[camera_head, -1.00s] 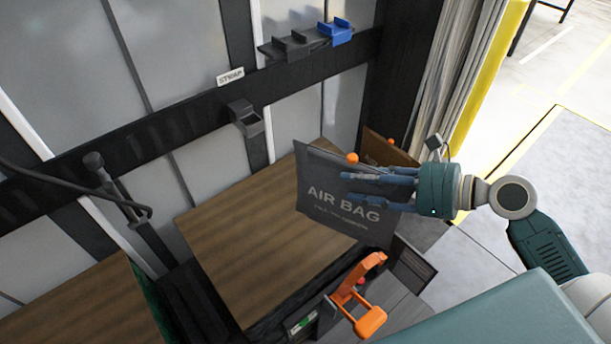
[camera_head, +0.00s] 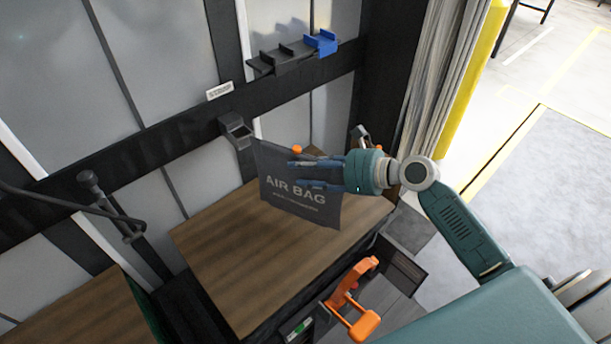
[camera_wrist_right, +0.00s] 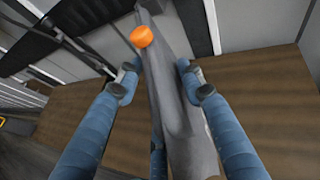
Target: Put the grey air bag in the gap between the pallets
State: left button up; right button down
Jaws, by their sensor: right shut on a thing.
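The grey air bag (camera_head: 298,212), marked "AIR BAG" and with an orange valve cap, hangs upright above the far right part of the right pallet's brown top (camera_head: 235,265). My right gripper (camera_head: 302,174) holds it near its upper right edge. The left pallet's brown top (camera_head: 75,308) shows at the lower left. The dark gap (camera_head: 182,302) lies between the two pallets, left of the bag. Its depth is hard to see. My left gripper is not in view.
A black rail with a STRAP label (camera_head: 220,90) and a holder (camera_head: 236,130) runs along the wall behind. A grey and blue bracket (camera_head: 322,42) sits above it. An orange-handled tool (camera_head: 352,305) stands in front of the right pallet. Open floor (camera_head: 510,210) lies right.

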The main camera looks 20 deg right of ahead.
aim_at(305, 177)
jog(key=shift+w+f, duration=0.15)
jog(key=shift+f, duration=0.6)
jog(key=shift+w+f, duration=0.1)
jog(key=shift+f, duration=0.75)
jog(key=c, duration=1.1)
grip_release()
